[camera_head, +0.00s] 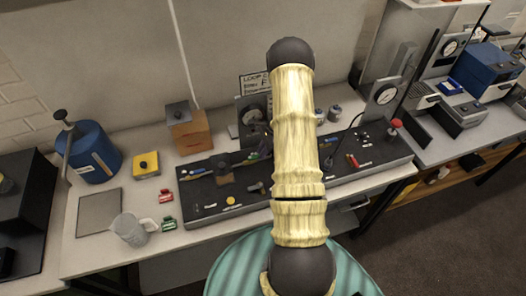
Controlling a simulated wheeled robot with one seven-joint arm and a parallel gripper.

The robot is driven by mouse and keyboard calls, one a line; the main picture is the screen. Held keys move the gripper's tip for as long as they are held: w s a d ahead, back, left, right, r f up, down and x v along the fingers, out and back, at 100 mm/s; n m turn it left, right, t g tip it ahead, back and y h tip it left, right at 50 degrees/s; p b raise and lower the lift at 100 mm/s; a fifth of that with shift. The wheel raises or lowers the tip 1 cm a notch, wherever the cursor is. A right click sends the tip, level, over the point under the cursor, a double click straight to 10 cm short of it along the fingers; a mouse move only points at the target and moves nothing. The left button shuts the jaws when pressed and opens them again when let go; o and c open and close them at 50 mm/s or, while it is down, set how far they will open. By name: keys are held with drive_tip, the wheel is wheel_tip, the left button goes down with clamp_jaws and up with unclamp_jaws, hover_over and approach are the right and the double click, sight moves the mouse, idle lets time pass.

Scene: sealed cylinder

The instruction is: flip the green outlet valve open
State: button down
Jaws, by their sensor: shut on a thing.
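My arm rises through the middle of the head view, with pale ribbed sleeves and dark joints. My gripper is not in view; its fingers and anything between them are hidden. I cannot pick out the green outlet valve for certain. A small green piece (168,224) lies on the bench beside a clear mug, below a similar red piece (165,196). Some small green parts also show on the black panel (205,190), just left of my arm, too small to make out. My arm covers the middle of this panel.
A blue cylinder (92,158) with a dark top stands at the bench's left. The clear mug (130,230), a yellow box (146,164) and an orange-brown box (188,132) are near it.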

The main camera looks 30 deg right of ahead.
drive_tip(key=c, duration=1.4)
unclamp_jaws()
drive_tip(key=shift+c, duration=0.2)
drive_tip(key=shift+r, duration=0.15)
drive_tip(key=b+v, duration=0.5)
drive_tip(key=v, duration=1.2)
drive_tip(key=shift+r, duration=0.1)
drive_tip(key=s+a+r+n+h, duration=0.1)
drive_tip(key=s+a+n, duration=0.3)
drive_tip(key=a+n, duration=0.3)
drive_tip(key=s+a+r+n+t+h, duration=0.1)
drive_tip(key=s+a+n, duration=0.4)
drive_tip(key=a, duration=0.5)
drive_tip(key=s+a+r+n+h, duration=0.1)
drive_tip(key=s+a+n+h, duration=0.1)
drive_tip(key=s+a+n, duration=0.3)
drive_tip(key=a+n, duration=0.3)
drive_tip(key=a, duration=0.1)
drive_tip(key=shift+a+n+t+b, duration=0.3)
drive_tip(key=shift+a+n, duration=0.1)
drive_tip(key=shift+r, duration=0.1)
